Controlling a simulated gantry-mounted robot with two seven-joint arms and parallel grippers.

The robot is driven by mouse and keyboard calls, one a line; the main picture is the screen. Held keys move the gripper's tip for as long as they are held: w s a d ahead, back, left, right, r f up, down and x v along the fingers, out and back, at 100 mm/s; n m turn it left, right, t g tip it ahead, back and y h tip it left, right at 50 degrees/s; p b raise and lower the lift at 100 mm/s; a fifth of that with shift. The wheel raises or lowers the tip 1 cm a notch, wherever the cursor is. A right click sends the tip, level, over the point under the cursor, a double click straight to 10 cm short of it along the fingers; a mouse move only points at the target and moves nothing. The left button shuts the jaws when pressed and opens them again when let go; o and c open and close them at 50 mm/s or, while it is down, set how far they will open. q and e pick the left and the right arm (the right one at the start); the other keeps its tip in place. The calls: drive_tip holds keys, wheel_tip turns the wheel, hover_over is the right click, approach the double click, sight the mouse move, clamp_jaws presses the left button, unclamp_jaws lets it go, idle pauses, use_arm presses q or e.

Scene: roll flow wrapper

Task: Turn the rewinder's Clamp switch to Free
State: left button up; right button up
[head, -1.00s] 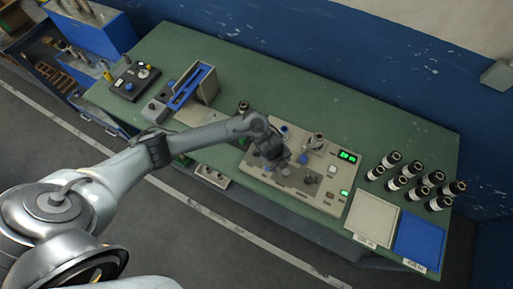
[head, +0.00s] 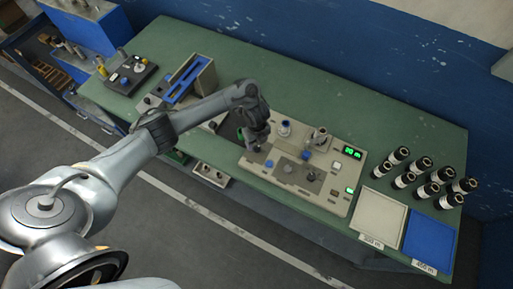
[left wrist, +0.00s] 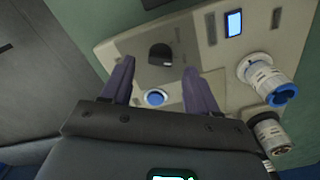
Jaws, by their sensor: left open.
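The rewinder (head: 327,203) is a beige panel on the green bench in the head view, with small knobs, blue parts and green displays. My left gripper (head: 257,146) is over its left end, pointing down. In the left wrist view, the open, empty jaws of the left gripper (left wrist: 159,66) straddle the line to a black rotary knob (left wrist: 160,54) on a grey plate. A blue round button (left wrist: 155,97) shows nearer the palm. The jaws look apart from both. No Clamp or Free lettering is readable, so which control is the Clamp switch cannot be told. My right gripper is out of view.
In the head view, a beige tray (head: 380,213), a blue tray (head: 424,240) and several dark rolls (head: 411,170) lie right. A blue-topped unit (head: 188,80) stands left. The rear bench is clear.

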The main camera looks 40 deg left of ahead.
sight(257, 146)
use_arm(q)
drive_tip(key=shift+f, duration=1.5)
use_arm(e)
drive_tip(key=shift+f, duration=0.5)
use_arm(q)
drive_tip(key=c, duration=1)
drive_tip(key=shift+r+n+p, duration=0.2)
drive_tip(key=shift+n+p, duration=0.6)
drive_tip(key=shift+p, duration=0.2)
drive_tip(key=shift+c, duration=0.2)
drive_tip(key=n+p, duration=0.7)
drive_tip(key=n, duration=0.1)
drive_tip(key=shift+d+p, duration=0.1)
drive_tip(key=shift+p, duration=0.25)
drive_tip(key=shift+f+n+p, duration=0.15)
drive_tip(key=shift+n+p, duration=0.5)
drive_tip(key=shift+n, duration=0.55)
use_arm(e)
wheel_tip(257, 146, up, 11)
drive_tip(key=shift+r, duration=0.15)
